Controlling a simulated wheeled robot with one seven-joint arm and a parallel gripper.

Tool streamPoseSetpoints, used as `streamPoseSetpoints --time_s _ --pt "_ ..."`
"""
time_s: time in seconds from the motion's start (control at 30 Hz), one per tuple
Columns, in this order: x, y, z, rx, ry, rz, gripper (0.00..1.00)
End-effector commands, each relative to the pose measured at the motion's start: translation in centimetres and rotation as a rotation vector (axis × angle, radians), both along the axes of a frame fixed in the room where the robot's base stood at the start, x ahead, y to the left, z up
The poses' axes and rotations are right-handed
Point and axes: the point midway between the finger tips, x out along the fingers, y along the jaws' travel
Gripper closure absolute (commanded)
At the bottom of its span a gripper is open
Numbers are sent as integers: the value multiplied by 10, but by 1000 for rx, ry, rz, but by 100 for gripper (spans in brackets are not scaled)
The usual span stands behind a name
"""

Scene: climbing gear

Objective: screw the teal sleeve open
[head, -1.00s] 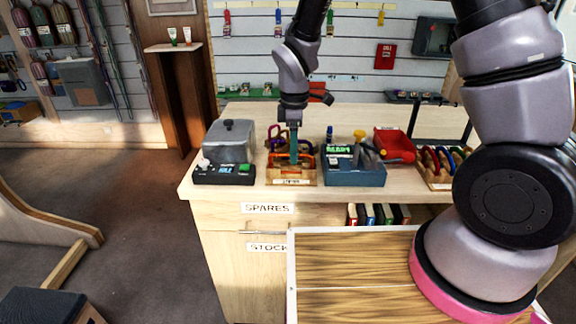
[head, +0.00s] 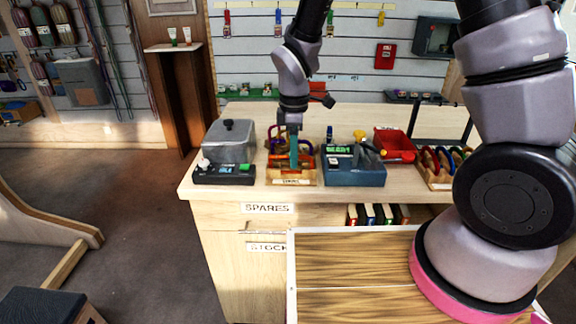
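A wooden rack (head: 291,182) with a label on its front stands on the counter and holds several coloured carabiners. A teal upright part (head: 294,152), apparently the teal sleeve, shows at the middle of the rack, directly below my gripper. My gripper (head: 293,132) points straight down over the rack, at the top of the teal part. The fingertips are small and merge with the teal part, so I cannot tell whether they are closed on it or around it.
A grey lidded box (head: 229,142) with a black control unit (head: 224,174) stands left of the rack. A blue device (head: 354,172) with a green display stands close on the right. Beyond are a red bin (head: 397,143) and another carabiner rack (head: 440,170). The counter's front strip is clear.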

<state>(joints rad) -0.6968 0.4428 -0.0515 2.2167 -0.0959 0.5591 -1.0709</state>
Motion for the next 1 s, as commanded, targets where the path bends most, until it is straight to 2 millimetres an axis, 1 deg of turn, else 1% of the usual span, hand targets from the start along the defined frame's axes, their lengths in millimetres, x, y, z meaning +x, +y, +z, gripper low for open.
streamPoseSetpoints --time_s 0.17,0.83,1.0 --pt "0 0 -3 -1 2 -1 45" --pt "-1 0 -27 -1 3 -1 45" --pt "-1 0 -28 -1 2 -1 45"
